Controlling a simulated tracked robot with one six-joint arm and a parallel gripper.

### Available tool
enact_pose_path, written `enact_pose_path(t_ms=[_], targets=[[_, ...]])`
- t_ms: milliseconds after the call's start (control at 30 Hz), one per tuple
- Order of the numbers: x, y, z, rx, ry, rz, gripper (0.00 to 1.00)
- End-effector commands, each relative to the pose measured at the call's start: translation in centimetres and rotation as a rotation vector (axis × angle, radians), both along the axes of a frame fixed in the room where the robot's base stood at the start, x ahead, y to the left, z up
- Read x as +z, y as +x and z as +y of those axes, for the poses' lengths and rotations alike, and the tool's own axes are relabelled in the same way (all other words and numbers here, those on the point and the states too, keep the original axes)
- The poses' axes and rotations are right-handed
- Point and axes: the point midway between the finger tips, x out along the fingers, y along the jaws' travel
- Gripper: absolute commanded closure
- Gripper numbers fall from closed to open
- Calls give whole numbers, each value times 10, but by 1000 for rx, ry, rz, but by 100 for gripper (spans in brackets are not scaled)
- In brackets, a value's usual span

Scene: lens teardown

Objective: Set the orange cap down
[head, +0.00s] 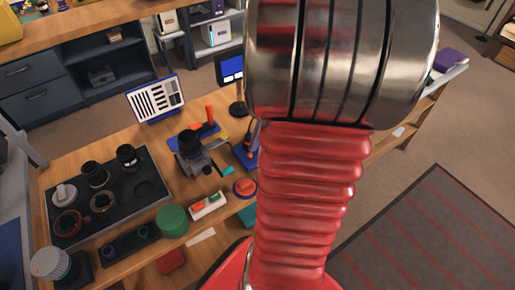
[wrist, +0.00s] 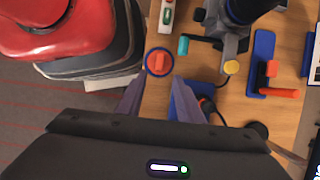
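The orange cap (wrist: 158,62) is a small round piece with a raised bar across its top and a blue rim around it. It sits on the wooden table near the edge, and it also shows in the head view (head: 245,187). My gripper (wrist: 158,79) shows in the wrist view with its two grey fingers apart. The cap lies just beyond the fingertips, between their lines, and I see nothing held. In the head view my gripper is hidden behind my red arm.
A small white tray with red and green pieces (head: 208,205) and a green cylinder (head: 172,221) stand left of the cap. A teal piece (wrist: 183,45) and a clamp stand (head: 190,150) are close by. A dark tray (head: 135,205) holds several lens parts.

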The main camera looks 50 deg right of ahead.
Motion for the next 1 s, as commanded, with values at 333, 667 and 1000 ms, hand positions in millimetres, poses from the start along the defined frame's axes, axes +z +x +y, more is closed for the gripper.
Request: enact_pose_path(t_ms=[333,667,1000], targets=[[4,4,5,36,-18,-9,67],[34,30,58,403,-193,-103,67],[69,47,126,874,-405,-251,67]])
